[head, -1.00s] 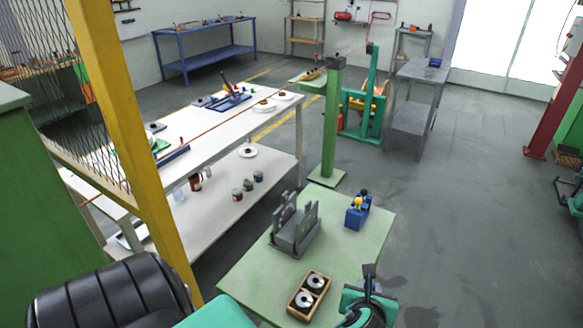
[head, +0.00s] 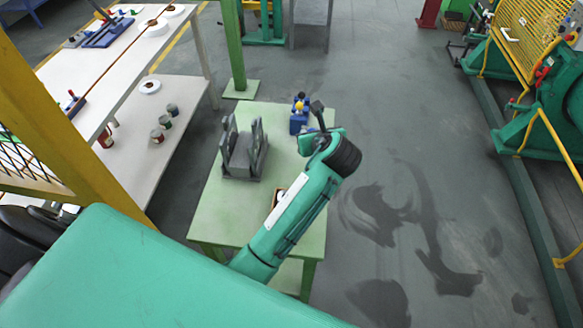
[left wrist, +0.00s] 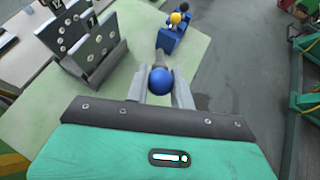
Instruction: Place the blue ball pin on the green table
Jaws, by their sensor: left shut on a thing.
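The blue ball pin (left wrist: 161,80) shows its round blue head between the two grey fingers of my left gripper (left wrist: 160,90) in the left wrist view. The fingers are shut on it; its shaft is mostly hidden. In the head view my left gripper (head: 319,112) is over the right edge of the green table (head: 215,212), near the blue block, and the blue ball is not visible there. In the left wrist view, the table's pale green top (left wrist: 120,125) lies beneath the gripper. My right gripper is not in view.
A blue block (head: 298,123) with a yellow and a black ball stands at the table's far side. A grey upright fixture (head: 243,160) stands left of my gripper. The table's front left is clear.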

